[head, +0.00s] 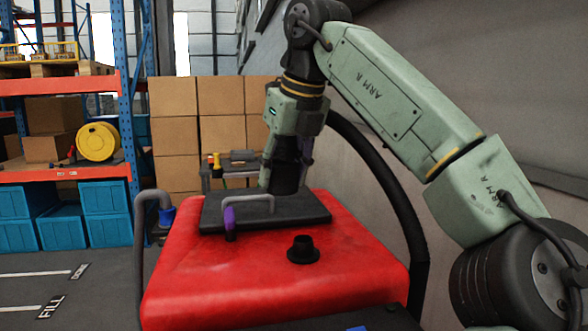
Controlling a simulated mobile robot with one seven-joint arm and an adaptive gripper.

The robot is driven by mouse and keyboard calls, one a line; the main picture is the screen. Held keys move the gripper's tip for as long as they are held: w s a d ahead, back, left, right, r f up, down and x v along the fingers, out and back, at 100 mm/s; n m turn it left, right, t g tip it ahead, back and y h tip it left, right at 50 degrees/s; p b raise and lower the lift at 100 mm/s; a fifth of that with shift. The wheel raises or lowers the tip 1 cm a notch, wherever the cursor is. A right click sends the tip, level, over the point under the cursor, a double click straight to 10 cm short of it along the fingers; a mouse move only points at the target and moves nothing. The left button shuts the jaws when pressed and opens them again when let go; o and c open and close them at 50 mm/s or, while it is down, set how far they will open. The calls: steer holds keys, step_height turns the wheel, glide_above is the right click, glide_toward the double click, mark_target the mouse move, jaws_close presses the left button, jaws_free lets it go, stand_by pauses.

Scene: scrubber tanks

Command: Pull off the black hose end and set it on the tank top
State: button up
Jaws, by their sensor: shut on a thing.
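My gripper (291,153) points down over the far part of the red tank (275,264). It is shut on the black hose end (284,182), a short dark cylinder held roughly upright. The thick black hose (397,199) arches out behind my gripper to the right and down past the tank's right side. The hose end is over the dark panel on the tank top (318,211); I cannot tell whether it touches. A black flanged stub (303,250) stands bare on the red top, nearer to me. The fingertips are dark and hard to separate from the hose end.
A grey bar handle (250,197) and a purple-gripped lever (230,220) stand at the panel's left and front. A grey hose with a blue cuff (167,215) is at the tank's left. Stacked boxes (175,135) and shelving are behind; a wall is at the right.

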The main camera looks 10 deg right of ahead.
steer(key=s+a, duration=0.2)
steer(key=a, duration=1.2)
steer(key=shift+s, duration=0.35)
stand_by(0.6)
steer(key=shift+f+b, duration=4.6)
steer(key=shift+f, duration=2.15)
steer(key=o, duration=1.3)
steer(key=shift+o, duration=0.8)
steer(key=o, duration=0.4)
steer(key=shift+c, duration=0.2)
